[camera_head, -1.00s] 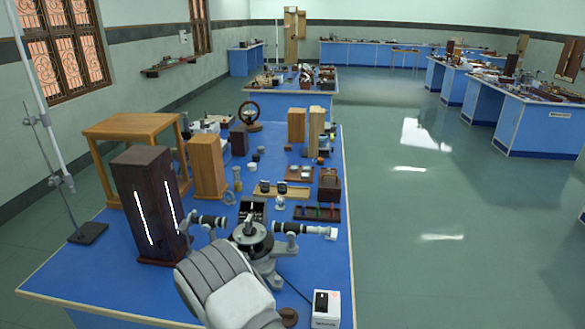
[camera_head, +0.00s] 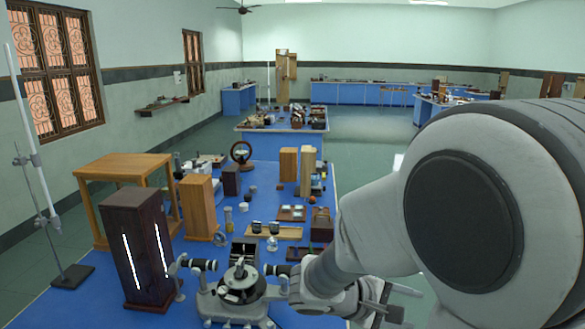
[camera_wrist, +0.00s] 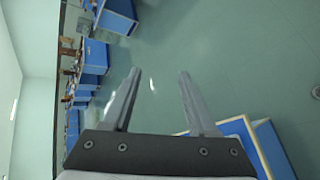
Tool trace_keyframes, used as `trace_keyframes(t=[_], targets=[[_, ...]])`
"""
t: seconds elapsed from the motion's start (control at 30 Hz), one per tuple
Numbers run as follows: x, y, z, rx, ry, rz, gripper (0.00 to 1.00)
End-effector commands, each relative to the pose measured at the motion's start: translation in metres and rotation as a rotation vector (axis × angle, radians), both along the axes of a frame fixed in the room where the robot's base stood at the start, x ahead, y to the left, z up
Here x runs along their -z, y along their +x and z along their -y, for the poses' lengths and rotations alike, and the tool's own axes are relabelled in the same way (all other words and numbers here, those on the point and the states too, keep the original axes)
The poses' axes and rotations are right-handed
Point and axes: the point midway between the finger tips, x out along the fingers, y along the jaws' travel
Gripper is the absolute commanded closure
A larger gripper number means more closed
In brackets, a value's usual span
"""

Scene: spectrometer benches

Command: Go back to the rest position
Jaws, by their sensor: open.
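My gripper (camera_wrist: 159,72) is open in the wrist view, with its two grey fingers spread and nothing between them. Beyond the fingers are the green floor and blue benches. In the head view my arm fills the right foreground, and my gripper (camera_head: 398,302) shows small and partly hidden at the bench's right side. The spectrometer (camera_head: 240,277) stands on the near blue bench, left of my arm, with its telescopes pointing left and right. My gripper is apart from it. A dark wooden lamp housing (camera_head: 122,250) with bright slits stands at its left.
The near bench (camera_head: 75,305) carries several wooden blocks, a wooden stand (camera_head: 125,166) and small instruments. A metal stand (camera_head: 72,276) with an upright rod is at far left. Further benches stand behind; the wrist view shows open floor (camera_wrist: 230,70) and a blue bench corner (camera_wrist: 243,125).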

Motion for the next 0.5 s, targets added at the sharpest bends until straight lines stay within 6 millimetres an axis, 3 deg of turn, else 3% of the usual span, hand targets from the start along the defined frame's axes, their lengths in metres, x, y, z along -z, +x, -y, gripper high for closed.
trace_keyframes(t=[0.23,0.5], targets=[[-0.021,-0.066,0.01,0.218,0.32,0.059,0.41],[-0.039,-0.116,-0.014,0.351,0.691,0.18,0.41]])
